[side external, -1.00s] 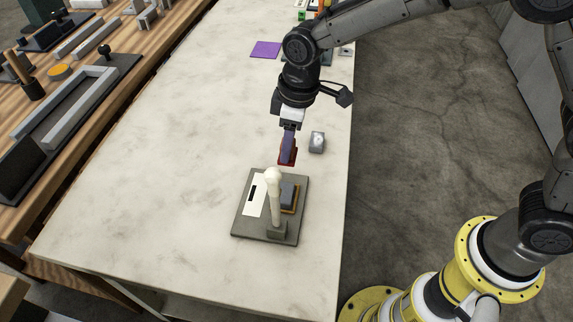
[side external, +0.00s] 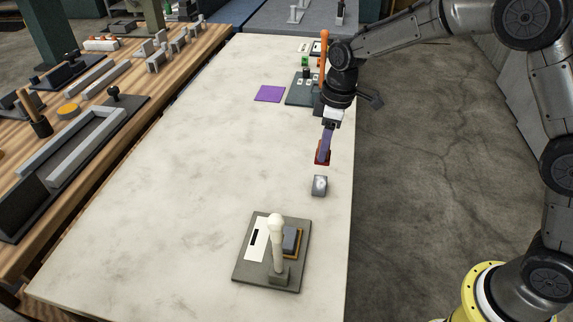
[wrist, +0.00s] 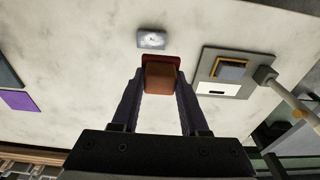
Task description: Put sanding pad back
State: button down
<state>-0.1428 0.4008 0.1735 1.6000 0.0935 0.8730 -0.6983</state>
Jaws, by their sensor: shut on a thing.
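My gripper (side external: 325,143) is shut on a red-brown block with a red base, which looks like the sanding pad (side external: 322,158). In the wrist view the pad (wrist: 160,78) sits between the two purple fingers of my gripper (wrist: 158,90). In the side view the pad is just beyond a small grey block (side external: 319,187) with a pale top; its exact height above the table is hard to tell.
A purple square (side external: 269,93) and a dark green board (side external: 301,92) with small items lie farther up the table. An orange upright handle (side external: 323,50) stands there. The table's left and middle are clear. A wooden bench (side external: 130,100) with fixtures runs along the left.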

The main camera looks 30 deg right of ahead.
jog(key=w+f, duration=0.2)
jog(key=w, duration=0.1)
jog(key=w+a+f, duration=0.1)
jog(key=w+f, duration=0.2)
jog(key=w, duration=0.1)
jog(key=w+a+f, duration=0.1)
jog(key=w+f, duration=0.2)
jog(key=w, duration=0.1)
jog(key=shift+w+a+f, duration=0.1)
jog(key=shift+w+f, duration=0.35)
jog(key=shift+f, duration=0.05)
jog(key=shift+w+f, duration=0.1)
jog(key=shift+f, duration=1.5)
jog(key=shift+f, duration=0.1)
jog(key=shift+c, duration=2.1)
grip_release()
jog(key=shift+f, duration=0.1)
